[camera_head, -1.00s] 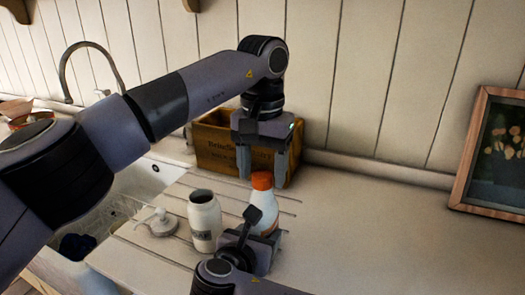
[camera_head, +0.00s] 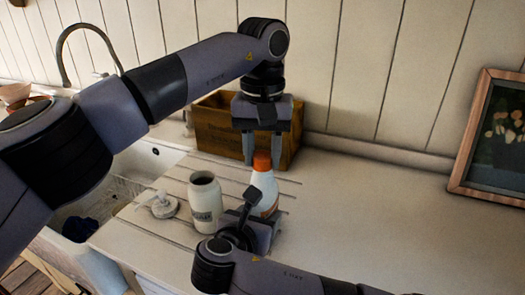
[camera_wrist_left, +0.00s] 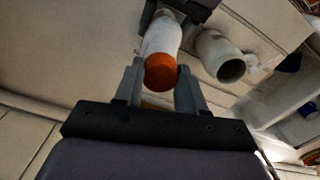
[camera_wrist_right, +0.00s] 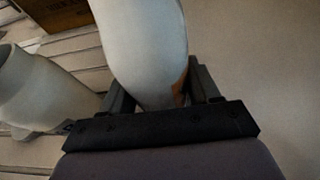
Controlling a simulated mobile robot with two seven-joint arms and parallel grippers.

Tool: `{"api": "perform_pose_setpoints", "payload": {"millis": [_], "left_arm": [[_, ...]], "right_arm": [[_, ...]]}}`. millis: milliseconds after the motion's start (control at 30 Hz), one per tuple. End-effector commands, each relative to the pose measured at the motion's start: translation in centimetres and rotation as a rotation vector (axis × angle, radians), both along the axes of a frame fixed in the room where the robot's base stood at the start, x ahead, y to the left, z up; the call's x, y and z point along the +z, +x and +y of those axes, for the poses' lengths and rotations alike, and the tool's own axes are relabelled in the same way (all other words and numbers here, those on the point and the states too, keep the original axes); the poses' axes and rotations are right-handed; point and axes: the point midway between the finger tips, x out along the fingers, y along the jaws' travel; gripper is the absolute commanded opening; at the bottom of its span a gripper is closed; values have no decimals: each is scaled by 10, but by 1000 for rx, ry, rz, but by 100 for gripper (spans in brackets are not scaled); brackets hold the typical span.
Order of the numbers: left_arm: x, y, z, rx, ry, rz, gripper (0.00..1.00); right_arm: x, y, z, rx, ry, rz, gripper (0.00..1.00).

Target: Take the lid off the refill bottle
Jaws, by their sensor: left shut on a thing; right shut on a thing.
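The refill bottle (camera_head: 265,192) is white with an orange lid (camera_head: 262,162) and stands upright on the counter. My left gripper (camera_head: 263,163) points down from above, shut on the lid, one finger on each side. The left wrist view shows the orange lid (camera_wrist_left: 160,72) between those fingertips. My right gripper (camera_head: 258,215) comes from the front and is shut on the bottle's lower body, which it partly hides. In the right wrist view the white bottle body (camera_wrist_right: 145,50) sits between its fingers.
An open white jar (camera_head: 204,208) with a dark label stands just left of the bottle. A pump top (camera_head: 160,205) lies left of the jar, near the sink (camera_head: 125,185). A wooden crate (camera_head: 215,130) is behind. A framed picture (camera_head: 490,140) leans at right; the counter between is clear.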

Motion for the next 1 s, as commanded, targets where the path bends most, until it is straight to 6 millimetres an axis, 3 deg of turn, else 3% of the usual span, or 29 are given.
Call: {"api": "perform_pose_setpoints", "payload": {"millis": [1000], "left_arm": [[2, 0, 0, 1680, 0, 2, 3]], "right_arm": [[-1, 0, 0, -1, -2, 2, 0]]}}
